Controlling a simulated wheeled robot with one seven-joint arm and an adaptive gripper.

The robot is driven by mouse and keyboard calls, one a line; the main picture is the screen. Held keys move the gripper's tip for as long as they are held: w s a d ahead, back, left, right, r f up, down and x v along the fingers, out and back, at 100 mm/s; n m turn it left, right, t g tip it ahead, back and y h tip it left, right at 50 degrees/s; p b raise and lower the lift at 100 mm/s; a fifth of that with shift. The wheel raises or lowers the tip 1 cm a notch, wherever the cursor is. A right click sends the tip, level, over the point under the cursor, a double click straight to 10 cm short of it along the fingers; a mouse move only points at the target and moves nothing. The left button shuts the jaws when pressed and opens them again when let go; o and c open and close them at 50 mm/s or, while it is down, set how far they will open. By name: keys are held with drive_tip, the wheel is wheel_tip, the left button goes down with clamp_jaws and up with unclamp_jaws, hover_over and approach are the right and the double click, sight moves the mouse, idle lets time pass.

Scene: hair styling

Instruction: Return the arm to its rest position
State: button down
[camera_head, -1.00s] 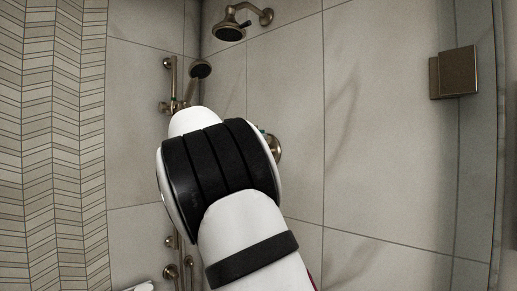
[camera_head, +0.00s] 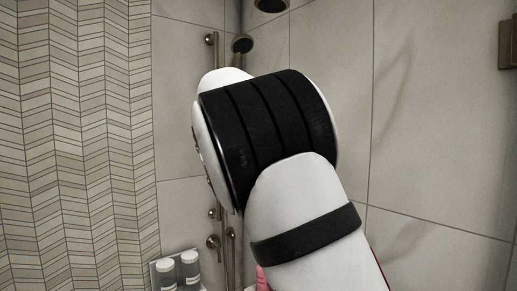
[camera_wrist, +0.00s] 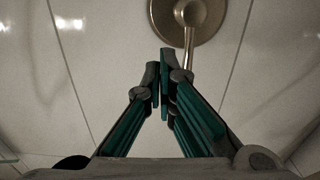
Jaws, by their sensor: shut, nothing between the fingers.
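My gripper (camera_wrist: 160,72) shows in the wrist view with its two fingertips together and nothing between them. It points at the tiled shower wall. A round metal shower fitting with a lever (camera_wrist: 186,18) is just beyond the fingertips; I cannot tell whether they touch it. In the head view my white and black arm (camera_head: 290,150) fills the middle, raised and bent, and it hides the gripper.
A metal slide bar with a hand shower (camera_head: 242,44) stands behind my arm. Bottles (camera_head: 190,268) stand on a shelf at lower left. A herringbone tile wall (camera_head: 75,140) is at left. A metal bracket (camera_head: 508,44) is at upper right.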

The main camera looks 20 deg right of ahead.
drive_tip(key=s+d+f+n+y, duration=0.35)
drive_tip(key=s+f+y, duration=0.45)
drive_tip(key=s+f, duration=0.45)
drive_tip(key=s+a+f+n+y, duration=0.4)
drive_tip(key=s+a+f+n, duration=0.1)
drive_tip(key=s+a+f, duration=0.4)
drive_tip(key=s+a+f+n+y, duration=0.5)
drive_tip(key=s+a+f, duration=0.5)
drive_tip(key=s, duration=0.7)
drive_tip(key=a+n, duration=0.1)
drive_tip(key=a, duration=0.2)
drive_tip(key=shift+s, duration=0.15)
drive_tip(key=shift+s, duration=0.1)
